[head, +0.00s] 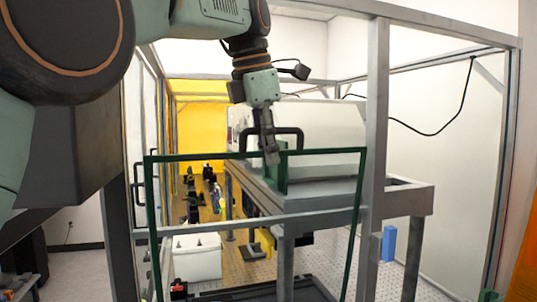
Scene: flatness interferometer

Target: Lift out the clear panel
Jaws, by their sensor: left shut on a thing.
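The clear panel (325,151) is a see-through sheet with a dark green edge, in the middle of the head view. Its top edge runs nearly level and its sides run down towards the bottom of the picture, where its lower edge is out of sight. My right gripper is not in view.
A grey metal frame surrounds the enclosure, with a thick upright post (376,130) right of the panel and a crossbar (330,219) at panel height. Behind stand a white-grey instrument (340,125), a yellow wall panel (197,100), a white box (197,260) and a blue block (389,243).

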